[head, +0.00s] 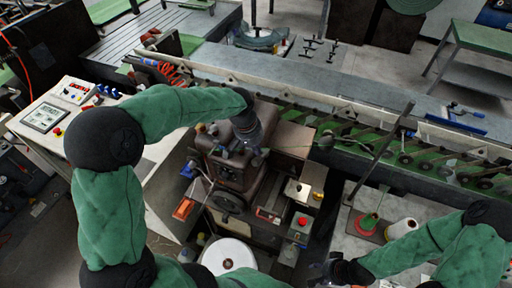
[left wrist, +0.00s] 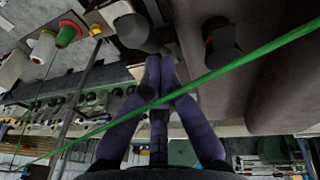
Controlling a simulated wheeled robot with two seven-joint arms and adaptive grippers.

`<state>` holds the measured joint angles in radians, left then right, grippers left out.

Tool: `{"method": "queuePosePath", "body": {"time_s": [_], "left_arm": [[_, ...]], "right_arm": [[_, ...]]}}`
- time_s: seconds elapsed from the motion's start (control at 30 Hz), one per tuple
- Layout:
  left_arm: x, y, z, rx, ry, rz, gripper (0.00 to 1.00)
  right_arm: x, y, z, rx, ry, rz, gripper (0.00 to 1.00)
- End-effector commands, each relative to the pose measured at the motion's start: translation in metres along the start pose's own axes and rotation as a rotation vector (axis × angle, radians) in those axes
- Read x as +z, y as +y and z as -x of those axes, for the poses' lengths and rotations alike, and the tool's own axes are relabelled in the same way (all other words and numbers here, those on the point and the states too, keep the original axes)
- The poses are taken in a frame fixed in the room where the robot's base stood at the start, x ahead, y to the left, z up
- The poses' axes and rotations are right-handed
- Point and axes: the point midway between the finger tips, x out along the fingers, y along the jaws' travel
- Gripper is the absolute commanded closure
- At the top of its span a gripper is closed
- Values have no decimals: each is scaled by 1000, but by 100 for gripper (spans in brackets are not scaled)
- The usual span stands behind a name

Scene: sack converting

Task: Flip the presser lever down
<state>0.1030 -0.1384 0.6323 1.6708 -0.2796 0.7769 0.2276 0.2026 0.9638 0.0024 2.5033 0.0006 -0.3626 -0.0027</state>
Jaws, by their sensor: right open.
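The brown sewing machine (head: 232,172) stands on its stand near the middle of the head view. My left gripper (head: 250,142) is at the machine's upper right side, pointing down. In the left wrist view its dark purple fingers (left wrist: 160,62) come together at the tips, with nothing visible held between them. The machine's brown body (left wrist: 215,75) is right beside them. I cannot make out the presser lever; it may be hidden behind the left gripper. My right gripper (head: 322,272) is open at the bottom of the head view, away from the machine.
A green thread (left wrist: 235,62) crosses in front of the left fingers. Thread cones (head: 400,229) stand on a grey table at right. A red button box (head: 301,225) is right of the machine. A conveyor (head: 400,150) runs behind, and a control panel (head: 44,117) stands at left.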

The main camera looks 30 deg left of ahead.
Motion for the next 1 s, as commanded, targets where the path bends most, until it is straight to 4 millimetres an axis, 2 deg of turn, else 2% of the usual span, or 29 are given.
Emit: {"method": "queuePosePath", "body": {"time_s": [0.27, 0.5, 0.7, 1.0], "left_arm": [[2, 0, -2, 2, 11, -2, 100], [11, -3, -9, 13, 92, -13, 100], [22, -5, -15, 19, 129, -19, 100], [27, -6, -16, 18, 127, -19, 100]], "right_arm": [[0, 2, -5, 0, 0, 0, 55], [-1, 11, -31, 0, 0, 0, 55], [-2, 17, -46, 0, 0, 0, 55], [-2, 17, -48, 0, 0, 0, 55]]}}
